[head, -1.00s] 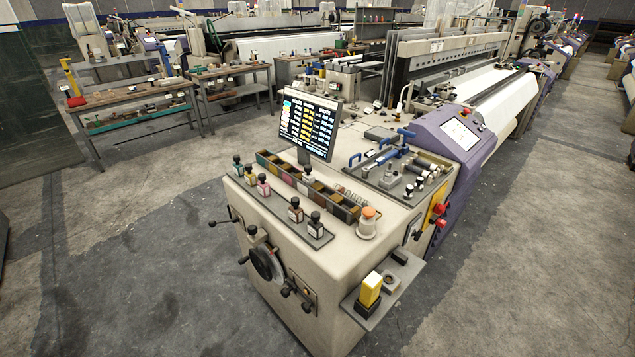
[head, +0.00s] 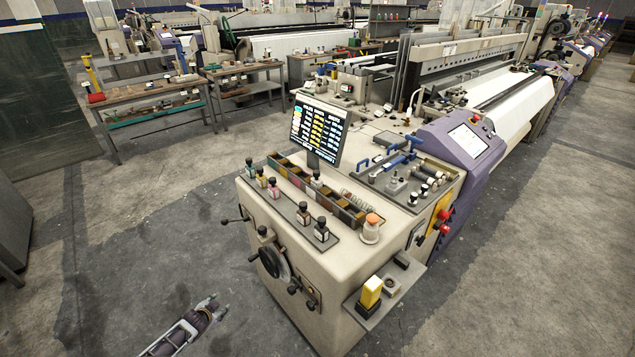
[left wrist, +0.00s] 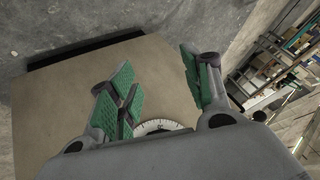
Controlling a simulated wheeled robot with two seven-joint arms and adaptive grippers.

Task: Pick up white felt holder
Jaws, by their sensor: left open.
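I cannot make out for certain which item is the white felt holder. A small white cylinder with an orange top (head: 371,230) stands at the front right corner of the beige machine top (head: 345,252). My left gripper (head: 212,303) is low at the bottom of the head view, left of the machine's front and apart from it. In the left wrist view its green-padded fingers (left wrist: 163,80) are spread, with nothing between them. A beige surface and part of a white dial (left wrist: 157,126) show behind them. My right gripper is in neither view.
A monitor (head: 318,127), a row of small bottles (head: 303,214), a compartment box (head: 318,193) and a tool tray (head: 408,182) crowd the machine top. A handwheel (head: 272,262) and a side shelf with a yellow block (head: 371,291) stick out. Floor at left is clear.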

